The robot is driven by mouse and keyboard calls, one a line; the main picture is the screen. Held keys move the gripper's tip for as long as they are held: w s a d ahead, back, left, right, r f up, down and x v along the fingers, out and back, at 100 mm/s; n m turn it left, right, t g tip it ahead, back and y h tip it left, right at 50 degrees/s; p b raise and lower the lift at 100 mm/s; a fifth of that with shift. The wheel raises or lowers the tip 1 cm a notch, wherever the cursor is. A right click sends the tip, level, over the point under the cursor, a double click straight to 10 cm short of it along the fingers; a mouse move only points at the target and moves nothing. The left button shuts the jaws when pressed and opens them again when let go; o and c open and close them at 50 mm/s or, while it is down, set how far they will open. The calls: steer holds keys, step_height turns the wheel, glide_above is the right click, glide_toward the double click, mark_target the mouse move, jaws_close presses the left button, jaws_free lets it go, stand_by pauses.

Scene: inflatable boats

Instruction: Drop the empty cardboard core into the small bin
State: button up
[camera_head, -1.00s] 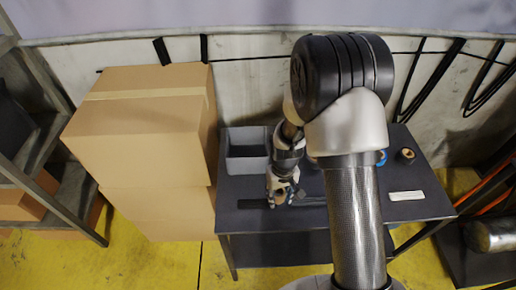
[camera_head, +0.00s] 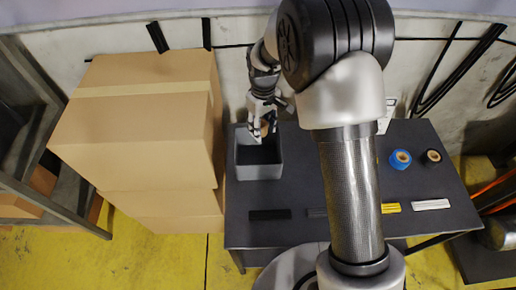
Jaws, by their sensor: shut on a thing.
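The small bin (camera_head: 259,171) is a grey open box at the back left of the dark table. My gripper (camera_head: 262,134) is above the bin, toward its back edge, with its fingers pointing down. It is shut on a small brown piece, the cardboard core (camera_head: 265,128), which shows between the fingers. The fingers partly hide the core. I cannot tell exactly how far the core is above the bin's opening.
The dark table (camera_head: 285,228) also holds a blue tape roll (camera_head: 400,159), a dark roll (camera_head: 433,156), a white bar (camera_head: 430,204), a yellow item (camera_head: 391,207) and a black strip (camera_head: 269,214). Stacked cardboard boxes (camera_head: 140,130) stand close on the left.

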steer(key=f+b, duration=0.3)
steer(key=f, duration=0.2)
steer(key=shift+s+f+b, duration=0.2)
steer(key=shift+f+b, duration=0.15)
steer(key=shift+b, duration=0.05)
steer(key=o, duration=0.8)
steer(key=shift+r, duration=0.15)
step_height(320, 180, up, 12)
steer(key=shift+f, duration=0.1)
